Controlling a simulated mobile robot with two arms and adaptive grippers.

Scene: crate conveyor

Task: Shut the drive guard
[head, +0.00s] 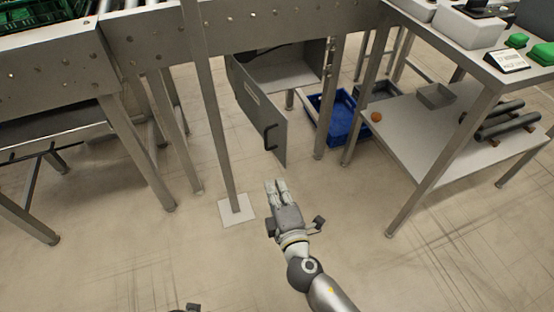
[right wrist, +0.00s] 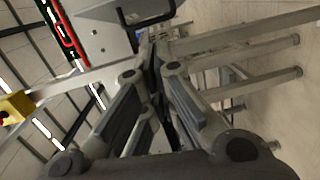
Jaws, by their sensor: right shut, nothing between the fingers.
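The drive guard (head: 258,112) is a grey hinged door under the conveyor frame, standing open, with a dark bar handle on its lower right side. Behind it the grey housing (head: 290,74) shows its open inside. My right gripper (head: 277,184) is shut and empty, in front of and below the guard in the head view, apart from it. In the right wrist view the shut fingers point toward a grey panel with a dark handle (right wrist: 146,18) at the top. Of my left arm, no gripper can be made out.
A post on a white foot plate (head: 237,210) stands just left of my right gripper. A blue crate (head: 334,118) lies on the floor behind the guard. A workbench with a lower shelf (head: 440,150) stands at right. The floor in front is clear.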

